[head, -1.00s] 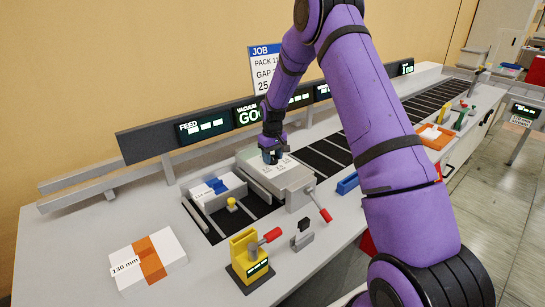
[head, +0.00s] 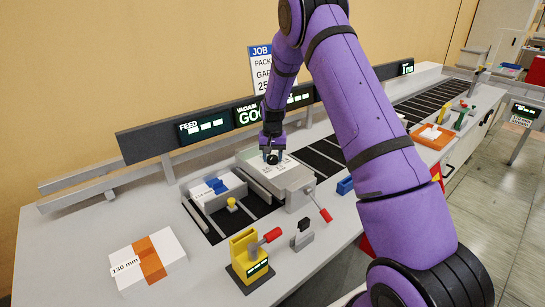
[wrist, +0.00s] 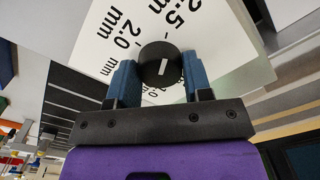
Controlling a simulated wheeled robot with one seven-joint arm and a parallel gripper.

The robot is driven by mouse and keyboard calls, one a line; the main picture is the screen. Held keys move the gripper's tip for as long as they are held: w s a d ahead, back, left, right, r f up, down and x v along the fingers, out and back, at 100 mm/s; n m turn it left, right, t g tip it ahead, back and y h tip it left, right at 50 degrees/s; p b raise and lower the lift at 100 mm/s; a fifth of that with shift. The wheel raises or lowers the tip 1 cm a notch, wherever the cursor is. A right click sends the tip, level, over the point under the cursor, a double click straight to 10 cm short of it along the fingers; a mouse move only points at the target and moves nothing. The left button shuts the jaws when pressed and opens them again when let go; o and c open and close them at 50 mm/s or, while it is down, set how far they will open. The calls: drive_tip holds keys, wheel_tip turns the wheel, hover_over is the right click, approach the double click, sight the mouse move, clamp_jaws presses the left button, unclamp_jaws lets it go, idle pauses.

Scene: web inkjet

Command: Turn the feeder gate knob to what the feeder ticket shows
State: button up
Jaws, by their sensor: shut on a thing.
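The feeder gate knob (wrist: 158,64) is a round black knob with a white pointer line. It stands on a pale plate (wrist: 225,62) printed with "2.5 mm", "2.0 mm" and other marks partly hidden. My gripper (wrist: 160,82) has its blue fingers on both sides of the knob and is shut on it. In the head view my gripper (head: 272,154) is at the top of the grey feeder gate block (head: 290,184). A white sheet headed "JOB" (head: 261,72) stands behind; its "PACK" and "GAP" lines are partly hidden by my arm.
A dark display bar reading "FEED" (head: 202,127) and "VACUUM GOOD" runs along the back. A red-handled lever (head: 322,210), a yellow device (head: 245,256) and a black-topped switch (head: 302,233) stand in front. A banded white pack (head: 148,259) lies at left.

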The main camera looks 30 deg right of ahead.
sight(273, 157)
idle(0.4)
drive_tip(key=o, duration=0.9)
wheel_tip(273, 157, up, 11)
drive_tip(key=shift+f, duration=0.1)
